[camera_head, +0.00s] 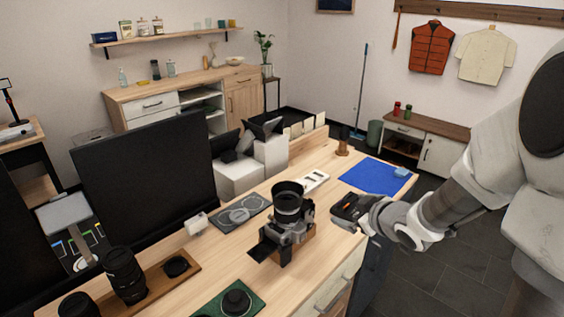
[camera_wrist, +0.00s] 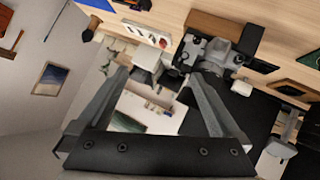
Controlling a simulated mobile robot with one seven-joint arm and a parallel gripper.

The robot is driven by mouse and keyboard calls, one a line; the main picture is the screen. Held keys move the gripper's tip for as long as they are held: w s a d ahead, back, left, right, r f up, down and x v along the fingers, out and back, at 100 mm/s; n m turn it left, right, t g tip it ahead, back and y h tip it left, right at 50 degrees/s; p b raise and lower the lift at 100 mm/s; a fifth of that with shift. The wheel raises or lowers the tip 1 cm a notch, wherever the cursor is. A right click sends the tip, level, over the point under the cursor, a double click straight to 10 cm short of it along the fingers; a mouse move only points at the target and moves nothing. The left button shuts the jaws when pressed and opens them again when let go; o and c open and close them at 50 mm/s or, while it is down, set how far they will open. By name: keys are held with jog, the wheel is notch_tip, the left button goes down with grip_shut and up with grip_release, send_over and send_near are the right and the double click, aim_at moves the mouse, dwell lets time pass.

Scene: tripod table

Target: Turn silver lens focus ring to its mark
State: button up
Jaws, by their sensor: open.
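A silver and black camera (camera_head: 284,234) stands on a wooden block on the workbench, with its dark lens (camera_head: 288,204) pointing up. The silver focus ring and its mark are too small to tell apart from the rest of the lens. My gripper (camera_head: 340,209) is to the right of the camera, apart from it and near lens height. In the wrist view the two fingers of my gripper (camera_wrist: 158,76) are spread with nothing between them.
The workbench (camera_head: 215,262) also holds a dark mat (camera_head: 241,210), a wooden tray (camera_head: 150,284) with lenses, a green mat (camera_head: 230,302), a white strip (camera_head: 314,181) and a blue mat (camera_head: 372,176). A large black screen (camera_head: 145,180) stands behind at left.

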jog(key=s+a+f+t+y+b, duration=0.15)
jog(key=s+a+f+y, duration=0.25)
jog(key=f+y, duration=0.45)
jog(key=shift+n+y, duration=0.4)
jog(key=shift+y, duration=0.25)
jog(key=x, duration=0.5)
jog(key=r+x, duration=0.1)
jog(key=x, duration=0.5)
jog(key=b+x, duration=0.1)
jog(key=x, duration=0.4)
jog(key=shift+w+d+r, duration=0.1)
jog(key=shift+w+r, duration=0.2)
jog(key=shift+r, duration=0.1)
jog(key=shift+c, duration=0.2)
jog(key=c, duration=1)
jog(key=shift+f, duration=0.1)
jog(key=shift+c, duration=0.2)
